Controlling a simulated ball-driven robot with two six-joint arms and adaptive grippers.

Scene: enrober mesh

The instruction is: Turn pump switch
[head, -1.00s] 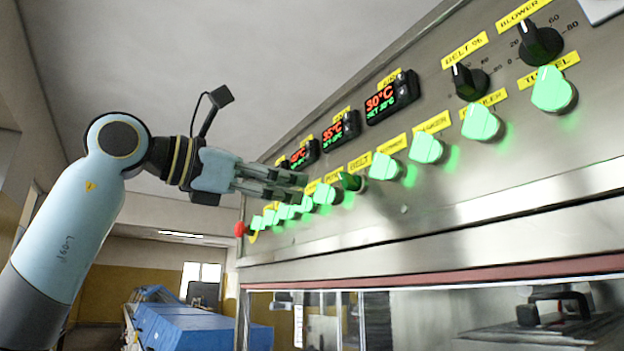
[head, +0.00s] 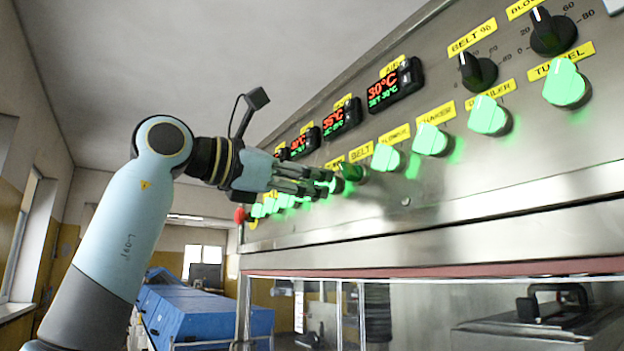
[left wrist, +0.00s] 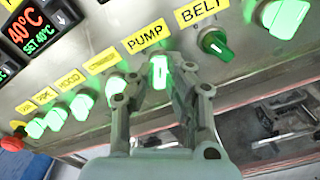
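The pump switch (left wrist: 158,72) is a glowing green knob below the yellow PUMP label (left wrist: 147,37) in the left wrist view. In that view its handle stands roughly upright between my left gripper's two fingers (left wrist: 155,84). The fingers are apart; I cannot tell whether they touch the knob. In the head view my left gripper (head: 318,183) reaches along the panel from the left, its fingertips partly covering the pump switch (head: 333,185). My right gripper is not in view.
The dark green, unlit belt switch (head: 351,172) is just right of the pump switch. More lit green knobs line the steel panel (head: 440,195) both ways. Temperature displays (head: 395,86) sit above. A red button (head: 239,215) is at the far end, beyond it a blue machine (head: 205,318).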

